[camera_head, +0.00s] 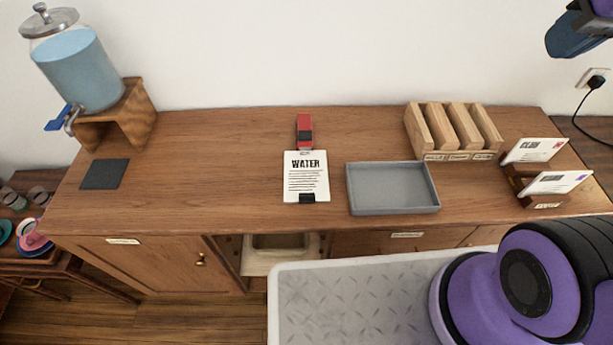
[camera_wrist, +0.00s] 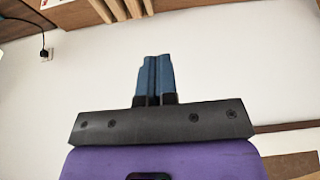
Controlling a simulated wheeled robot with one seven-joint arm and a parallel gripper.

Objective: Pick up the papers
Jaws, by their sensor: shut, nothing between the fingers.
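The papers (camera_head: 306,182), a white sheet or stack headed "WATER", lie flat in the middle of the wooden counter (camera_head: 225,160). A black clip (camera_head: 306,197) sits on their front edge. A red object (camera_head: 304,130) lies at their back edge. My gripper (camera_head: 558,45) is high at the upper right, in front of the wall and far from the papers. In the wrist view my gripper (camera_wrist: 154,58) has its two blue fingers together and holds nothing. The papers are not in the wrist view.
A grey tray (camera_head: 352,193) lies just right of the papers. A wooden sorter (camera_head: 413,132) and a letter holder (camera_head: 545,201) with envelopes stand further right. A water dispenser (camera_head: 80,75) and dark mat (camera_head: 104,174) are at left. The counter left of the papers is clear.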

